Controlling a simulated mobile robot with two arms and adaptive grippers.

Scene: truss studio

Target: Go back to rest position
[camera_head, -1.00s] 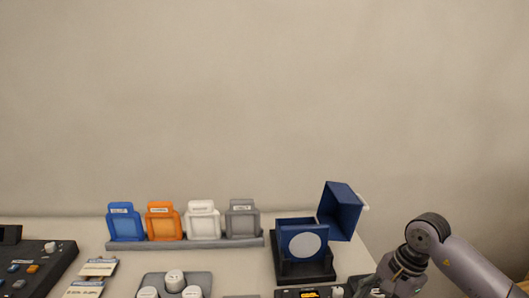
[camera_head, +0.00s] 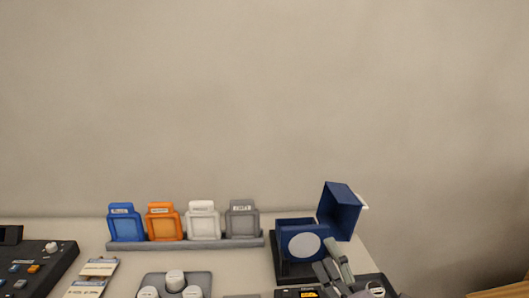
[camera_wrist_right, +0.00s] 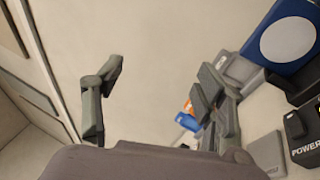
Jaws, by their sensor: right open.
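My right gripper (camera_head: 333,264) shows at the bottom right of the head view, in front of the blue box. In the right wrist view my right gripper (camera_wrist_right: 158,85) has its two fingers wide apart, with nothing between them. The blue box (camera_head: 292,228) has its lid (camera_head: 340,211) tilted open and a pale disc on its front. It also shows in the right wrist view (camera_wrist_right: 308,62) at the upper right. My left gripper is in neither view.
A grey rack (camera_head: 186,244) holds blue (camera_head: 125,222), orange (camera_head: 163,222), white (camera_head: 202,220) and grey (camera_head: 242,219) frames. A dark console (camera_head: 35,270) is at the left. A grey block with white knobs (camera_head: 175,277) stands at the front. A plain wall (camera_head: 260,100) is behind.

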